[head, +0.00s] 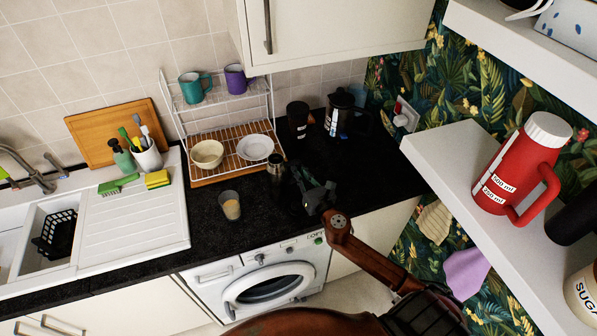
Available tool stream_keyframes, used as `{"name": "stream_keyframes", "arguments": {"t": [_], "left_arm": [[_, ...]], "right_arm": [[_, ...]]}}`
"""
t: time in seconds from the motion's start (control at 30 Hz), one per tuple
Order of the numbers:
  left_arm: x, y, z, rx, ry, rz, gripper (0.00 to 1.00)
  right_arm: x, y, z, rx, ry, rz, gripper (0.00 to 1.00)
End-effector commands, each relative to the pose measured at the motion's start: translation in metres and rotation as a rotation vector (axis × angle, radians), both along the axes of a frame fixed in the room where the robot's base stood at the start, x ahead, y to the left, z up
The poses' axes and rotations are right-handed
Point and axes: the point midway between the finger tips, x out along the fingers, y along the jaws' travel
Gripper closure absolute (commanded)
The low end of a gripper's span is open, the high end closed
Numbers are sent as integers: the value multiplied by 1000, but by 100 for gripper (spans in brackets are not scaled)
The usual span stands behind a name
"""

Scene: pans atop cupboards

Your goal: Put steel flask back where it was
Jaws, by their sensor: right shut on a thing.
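The steel flask (276,166) is a small dark metallic bottle, upright at the black worktop, just right of the wire dish rack's front corner. My right gripper (288,183) reaches over the worktop from the lower right and is shut on the flask from its right side. The dark fingers hide part of the flask's lower body. I cannot tell whether its base touches the worktop. My left gripper is not in view.
A glass (230,205) stands left of the flask near the front edge. The dish rack (226,152) holds a bowl and plate behind. A black cup (298,121) and a French press (339,112) stand at the back. A white shelf (441,158) with a red jug (517,163) juts in at right.

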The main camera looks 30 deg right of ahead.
Motion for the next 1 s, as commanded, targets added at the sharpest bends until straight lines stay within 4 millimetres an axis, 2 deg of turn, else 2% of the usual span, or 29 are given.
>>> {"name": "stream_keyframes", "arguments": {"t": [0.3, 0.33, 0.57, 0.93, 1.0], "left_arm": [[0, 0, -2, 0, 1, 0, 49], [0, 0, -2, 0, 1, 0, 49], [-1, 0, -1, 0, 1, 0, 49], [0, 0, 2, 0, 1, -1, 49], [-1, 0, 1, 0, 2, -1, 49]], "right_arm": [[0, 0, -2, 0, -2, 0, 100], [0, 0, -2, 0, -1, 0, 88], [0, 0, -1, 0, -1, 0, 72], [-1, 0, 4, 0, -1, 0, 72], [-10, 1, 1, 0, 1, -1, 72]]}}
